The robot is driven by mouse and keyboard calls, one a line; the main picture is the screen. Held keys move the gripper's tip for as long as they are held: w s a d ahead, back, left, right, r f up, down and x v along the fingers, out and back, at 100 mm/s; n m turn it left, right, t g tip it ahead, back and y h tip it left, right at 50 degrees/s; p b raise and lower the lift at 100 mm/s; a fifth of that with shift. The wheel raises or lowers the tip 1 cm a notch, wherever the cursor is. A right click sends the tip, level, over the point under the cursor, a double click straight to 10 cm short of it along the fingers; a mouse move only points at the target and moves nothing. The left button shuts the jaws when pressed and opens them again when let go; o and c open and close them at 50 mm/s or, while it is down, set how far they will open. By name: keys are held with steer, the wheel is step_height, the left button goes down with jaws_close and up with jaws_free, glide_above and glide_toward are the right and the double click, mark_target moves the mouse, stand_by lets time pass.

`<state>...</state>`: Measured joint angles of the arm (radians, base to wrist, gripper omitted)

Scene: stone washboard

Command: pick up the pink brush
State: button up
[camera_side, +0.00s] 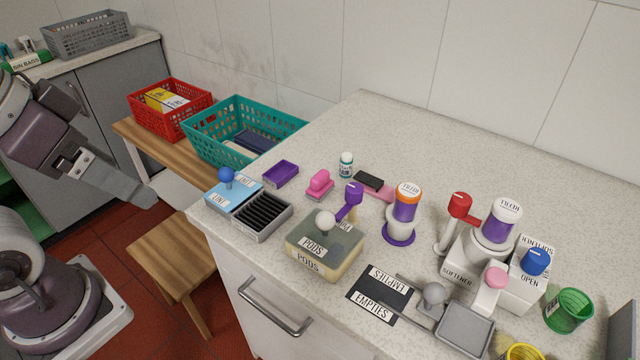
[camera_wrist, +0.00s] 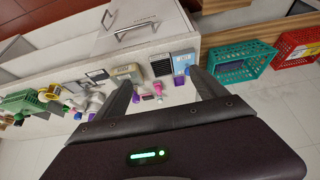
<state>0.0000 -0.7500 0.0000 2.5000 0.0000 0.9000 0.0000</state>
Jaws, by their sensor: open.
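The pink brush (camera_side: 319,184) stands on the speckled stone counter, with a purple block (camera_side: 281,174) to its left and a purple-handled object (camera_side: 349,200) to its right. In the wrist view the brush (camera_wrist: 158,89) appears small, between the two fingers. My gripper (camera_side: 147,196) is at the left in the side view, off the counter's left edge and well away from the brush. In the wrist view my gripper (camera_wrist: 161,78) is open, with nothing held between its dark fingers.
A grey tray with black slots (camera_side: 263,216) and a blue-knobbed lint box (camera_side: 233,192) lie near the counter's left edge. A pods box (camera_side: 325,250) stands in front of the brush. A teal basket (camera_side: 240,130) and red basket (camera_side: 170,108) stand behind left.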

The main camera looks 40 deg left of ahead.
steer(key=w+r+n+g, duration=0.1)
steer(key=w+r+n, duration=0.25)
steer(key=w, duration=0.35)
steer(key=n+g, duration=0.5)
steer(key=n, duration=1)
glide_above(320, 174)
step_height(320, 174, down, 17)
steer(key=shift+f, duration=0.2)
step_height(320, 174, down, 8)
steer(key=shift+r, duration=0.25)
steer(key=c, duration=1.4)
step_height(320, 174, up, 10)
steer(key=shift+r, duration=0.1)
steer(key=shift+c, duration=0.2)
